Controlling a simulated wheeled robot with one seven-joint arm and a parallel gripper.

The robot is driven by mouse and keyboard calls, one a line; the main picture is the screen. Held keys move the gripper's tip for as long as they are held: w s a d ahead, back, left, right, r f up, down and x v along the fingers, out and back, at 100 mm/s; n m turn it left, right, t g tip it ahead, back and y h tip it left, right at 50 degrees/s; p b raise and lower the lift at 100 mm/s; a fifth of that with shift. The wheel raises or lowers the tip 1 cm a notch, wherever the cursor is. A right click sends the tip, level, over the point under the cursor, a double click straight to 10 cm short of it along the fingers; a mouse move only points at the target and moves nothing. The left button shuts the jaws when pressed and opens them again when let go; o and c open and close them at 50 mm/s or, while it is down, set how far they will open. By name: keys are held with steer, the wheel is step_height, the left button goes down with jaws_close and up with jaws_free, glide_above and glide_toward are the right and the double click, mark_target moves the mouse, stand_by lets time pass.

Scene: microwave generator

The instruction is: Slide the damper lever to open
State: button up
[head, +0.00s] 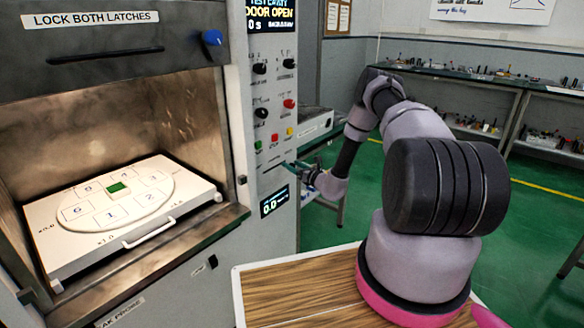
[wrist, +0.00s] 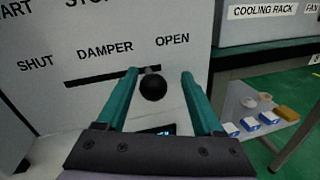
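The damper lever's round black knob (wrist: 153,88) shows in the wrist view, at the right end of a dark slot (wrist: 95,78), below the word OPEN. The word SHUT is at the slot's left end, and DAMPER is between them. My gripper (wrist: 160,76) is open, with one teal finger on each side of the knob. The left finger is close to the knob, and a gap shows on the right; I cannot tell whether the left one touches. In the head view my gripper (head: 304,172) is at the lower control panel, where the lever is too small to make out.
The microwave chamber stands open at left, with a numbered white tray (head: 75,255) inside. Knobs and buttons (head: 274,138) are above my gripper, and a display (head: 274,201) is below. A cooling rack unit (wrist: 260,22) stands to the right, above a shelf of small items (wrist: 262,118).

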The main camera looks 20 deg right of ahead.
steer(key=shift+s, duration=0.1)
steer(key=v, duration=1)
steer(key=shift+s, duration=0.25)
steer(key=shift+d, duration=0.15)
